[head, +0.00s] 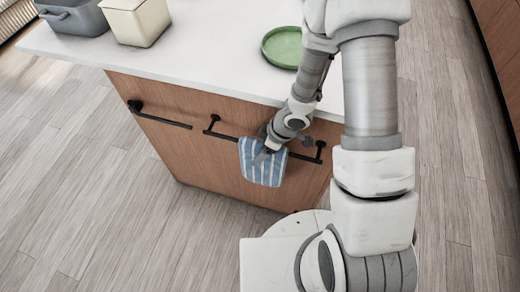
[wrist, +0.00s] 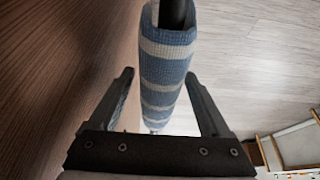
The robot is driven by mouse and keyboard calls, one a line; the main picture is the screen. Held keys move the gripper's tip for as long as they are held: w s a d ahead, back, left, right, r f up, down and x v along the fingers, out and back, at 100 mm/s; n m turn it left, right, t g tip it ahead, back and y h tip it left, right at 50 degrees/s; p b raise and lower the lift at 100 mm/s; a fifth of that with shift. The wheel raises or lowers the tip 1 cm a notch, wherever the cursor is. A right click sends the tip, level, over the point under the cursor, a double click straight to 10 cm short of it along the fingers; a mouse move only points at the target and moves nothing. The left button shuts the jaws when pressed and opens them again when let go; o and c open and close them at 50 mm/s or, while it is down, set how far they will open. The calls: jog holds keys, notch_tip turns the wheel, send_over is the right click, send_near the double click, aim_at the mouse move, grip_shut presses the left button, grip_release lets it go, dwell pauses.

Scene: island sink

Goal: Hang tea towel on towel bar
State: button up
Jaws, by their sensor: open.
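The blue and white striped tea towel (head: 262,172) hangs over the black towel bar (head: 224,136) on the wooden front of the island in the head view. In the wrist view the towel (wrist: 165,70) is draped around the bar (wrist: 175,12), whose bare dark end shows at the top. My gripper (head: 262,155) is at the towel's upper part in the head view. In the wrist view my gripper (wrist: 158,80) is open, with one finger on each side of the towel and gaps between fingers and cloth. Part of the bar is hidden behind the towel and my arm.
A second black bar (head: 160,118) is mounted to the left on the island front. The white countertop (head: 190,55) holds a green plate (head: 283,46), a cream container (head: 136,20) and a grey tub (head: 75,16). The wooden floor (head: 75,180) at left is clear.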

aim_at(305, 157)
jog(key=p+v, duration=0.1)
jog(key=v, duration=0.1)
jog(key=shift+r, duration=0.4)
jog(key=s+d, duration=0.1)
jog(key=d, duration=0.2)
jog(key=s+d, duration=0.1)
jog(key=d, duration=0.3)
jog(key=s+d, duration=0.2)
jog(key=d, duration=0.2)
jog(key=shift+s+d+f+p, duration=0.1)
jog(key=shift+d+f+p, duration=0.15)
jog(key=shift+p, duration=0.1)
jog(key=shift+r, duration=0.1)
